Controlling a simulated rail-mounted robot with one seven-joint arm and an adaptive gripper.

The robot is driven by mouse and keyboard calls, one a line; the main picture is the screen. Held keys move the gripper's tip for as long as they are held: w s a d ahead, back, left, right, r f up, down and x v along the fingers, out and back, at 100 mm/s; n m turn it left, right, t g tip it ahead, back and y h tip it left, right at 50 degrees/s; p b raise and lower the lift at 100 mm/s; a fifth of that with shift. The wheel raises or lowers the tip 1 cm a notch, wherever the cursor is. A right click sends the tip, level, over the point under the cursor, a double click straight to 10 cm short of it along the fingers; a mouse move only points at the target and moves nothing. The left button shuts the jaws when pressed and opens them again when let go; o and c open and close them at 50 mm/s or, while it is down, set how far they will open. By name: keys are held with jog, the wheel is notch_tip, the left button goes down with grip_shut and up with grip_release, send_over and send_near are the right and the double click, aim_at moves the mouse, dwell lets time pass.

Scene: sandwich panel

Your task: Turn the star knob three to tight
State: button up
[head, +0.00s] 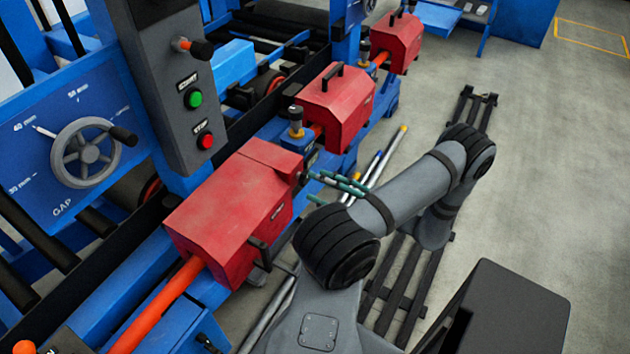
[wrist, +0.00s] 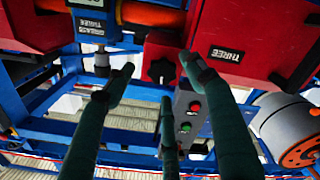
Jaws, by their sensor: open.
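In the wrist view a black star knob (wrist: 161,71) sits on a small red block, left of a red housing (wrist: 244,32) with a label reading THREE (wrist: 225,54). My gripper (wrist: 158,78) has three dark green fingers. They are spread apart around the knob in the picture, with the knob between and beyond their tips. I see no contact, and the depth gap is hard to judge. In the head view my gripper (head: 338,183) points left at the near red housing (head: 228,215), close to its right end. The star knob cannot be made out there.
More red housings (head: 336,105) stand along the blue machine frame. A brass-based cup (head: 296,122) stands between housings. A control box has a green button (head: 194,98) and a red button (head: 206,141). Rods lie on the floor near my gripper; a dark pallet (head: 400,285) lies under my arm.

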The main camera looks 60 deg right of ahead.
jog(key=s, duration=0.9)
jog(key=shift+s+d, duration=0.35)
jog(key=shift+d, duration=0.1)
jog(key=w, duration=0.8)
jog(key=w+a, duration=0.1)
jog(key=w, duration=0.3)
